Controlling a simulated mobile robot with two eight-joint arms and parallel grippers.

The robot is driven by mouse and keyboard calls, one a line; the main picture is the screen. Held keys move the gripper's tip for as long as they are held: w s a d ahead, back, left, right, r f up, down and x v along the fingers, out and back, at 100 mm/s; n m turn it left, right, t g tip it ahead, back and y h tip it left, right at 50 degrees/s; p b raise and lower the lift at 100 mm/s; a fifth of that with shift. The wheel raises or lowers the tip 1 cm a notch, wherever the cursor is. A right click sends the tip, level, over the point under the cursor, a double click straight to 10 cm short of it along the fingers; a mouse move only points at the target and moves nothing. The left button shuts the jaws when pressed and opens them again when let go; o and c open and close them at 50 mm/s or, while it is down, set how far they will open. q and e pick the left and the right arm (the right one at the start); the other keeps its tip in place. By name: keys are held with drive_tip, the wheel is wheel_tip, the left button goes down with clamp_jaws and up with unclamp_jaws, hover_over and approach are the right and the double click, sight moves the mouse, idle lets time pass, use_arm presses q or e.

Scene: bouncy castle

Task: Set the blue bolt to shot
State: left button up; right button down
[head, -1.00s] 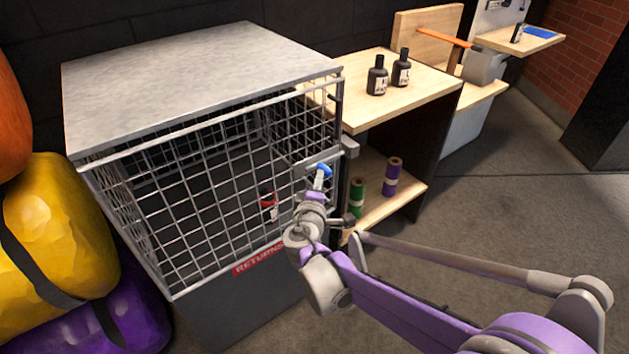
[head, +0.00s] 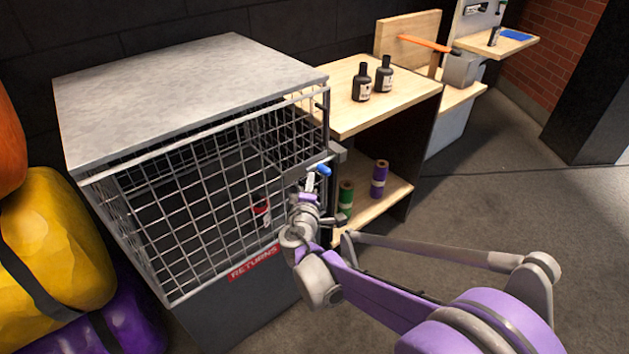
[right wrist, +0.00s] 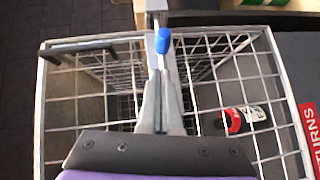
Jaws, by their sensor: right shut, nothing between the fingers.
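The blue bolt handle (head: 323,170) is at the front right corner of the wire returns cage (head: 190,215), near a grey bracket (head: 338,152). In the right wrist view the blue handle (right wrist: 163,41) lies straight ahead of the fingers. My right gripper (head: 311,180) is shut and empty, just left of and below the handle in the head view. Its fingers (right wrist: 161,80) also show together in the right wrist view. I cannot tell whether they touch the handle. The fingers and wrist hide part of the bolt's surroundings. My left gripper is not in view.
A red-and-white item (head: 261,211) is inside the cage. A wooden shelf (head: 350,110) at right holds two black bottles (head: 362,80) and green and purple rolls (head: 379,180). Yellow and purple bags (head: 60,240) crowd the left. Floor is clear at right.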

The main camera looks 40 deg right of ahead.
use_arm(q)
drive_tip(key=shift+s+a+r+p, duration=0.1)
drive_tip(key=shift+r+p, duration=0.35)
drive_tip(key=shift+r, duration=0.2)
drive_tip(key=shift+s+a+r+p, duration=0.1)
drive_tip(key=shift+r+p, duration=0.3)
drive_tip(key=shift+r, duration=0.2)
use_arm(e)
drive_tip(key=v, duration=1)
drive_tip(key=shift+a, duration=0.25)
drive_tip(key=shift+r, duration=0.1)
drive_tip(key=s+a+f+m+g+y, duration=0.2)
drive_tip(key=s+f+m+g+y, duration=0.35)
drive_tip(key=s, duration=0.75)
drive_tip(key=s+a+f+m+g+y, duration=0.3)
drive_tip(key=s+a+f+y, duration=0.3)
drive_tip(key=s+a, duration=0.4)
use_arm(q)
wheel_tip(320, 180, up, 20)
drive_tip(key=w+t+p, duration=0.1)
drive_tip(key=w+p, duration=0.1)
drive_tip(key=p, duration=1.6)
use_arm(e)
wheel_tip(320, 180, up, 19)
drive_tip(key=w+t, duration=0.1)
drive_tip(key=w, duration=0.1)
drive_tip(key=shift+w+r+h, duration=0.2)
drive_tip(key=shift+r+h, duration=0.05)
drive_tip(key=shift+h, duration=0.2)
